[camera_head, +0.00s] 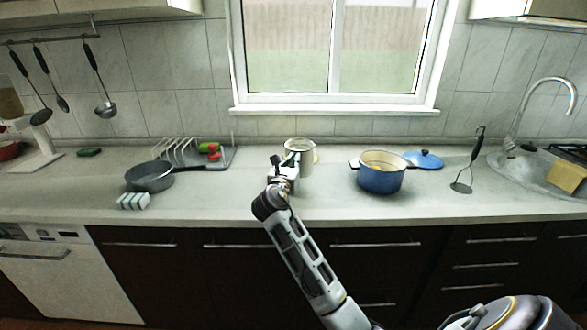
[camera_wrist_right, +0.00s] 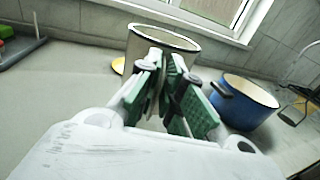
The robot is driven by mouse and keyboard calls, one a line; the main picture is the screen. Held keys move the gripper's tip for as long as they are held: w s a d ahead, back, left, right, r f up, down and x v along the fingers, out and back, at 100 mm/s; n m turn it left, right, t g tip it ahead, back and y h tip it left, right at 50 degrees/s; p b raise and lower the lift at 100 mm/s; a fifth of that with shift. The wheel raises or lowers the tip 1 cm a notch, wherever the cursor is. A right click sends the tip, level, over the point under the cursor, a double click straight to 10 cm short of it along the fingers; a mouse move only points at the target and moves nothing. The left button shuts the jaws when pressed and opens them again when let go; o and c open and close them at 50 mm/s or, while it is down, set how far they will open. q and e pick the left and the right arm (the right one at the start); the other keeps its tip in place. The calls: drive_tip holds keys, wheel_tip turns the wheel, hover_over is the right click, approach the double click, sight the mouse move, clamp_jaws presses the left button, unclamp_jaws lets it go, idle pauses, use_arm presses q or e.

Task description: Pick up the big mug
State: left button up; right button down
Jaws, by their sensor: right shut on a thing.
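The big mug (camera_head: 301,157) is a pale, cream-coloured enamel mug with a dark rim. It stands on the counter below the window in the head view. In the right wrist view the big mug (camera_wrist_right: 163,40) is right in front of the fingers, which hide its lower front. My right gripper (camera_head: 285,166) is at the mug's near left side. In the wrist view the fingertips of my right gripper (camera_wrist_right: 168,72) are close together on the mug; the part between them is hidden. My left gripper is in neither view.
A blue pot (camera_head: 381,173) stands to the right of the mug, with a blue lid (camera_head: 424,160) behind it. A grey pan (camera_head: 149,178) and a dish rack (camera_head: 222,157) are to the left.

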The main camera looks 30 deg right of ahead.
drive_tip(key=shift+r, duration=1.05)
drive_tip(key=shift+r+p, duration=0.3)
drive_tip(key=shift+r, duration=0.1)
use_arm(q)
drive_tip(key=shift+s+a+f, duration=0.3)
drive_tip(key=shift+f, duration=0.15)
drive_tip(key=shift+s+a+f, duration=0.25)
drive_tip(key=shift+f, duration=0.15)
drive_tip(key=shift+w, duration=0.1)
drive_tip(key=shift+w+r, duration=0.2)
use_arm(e)
drive_tip(key=shift+r, duration=0.1)
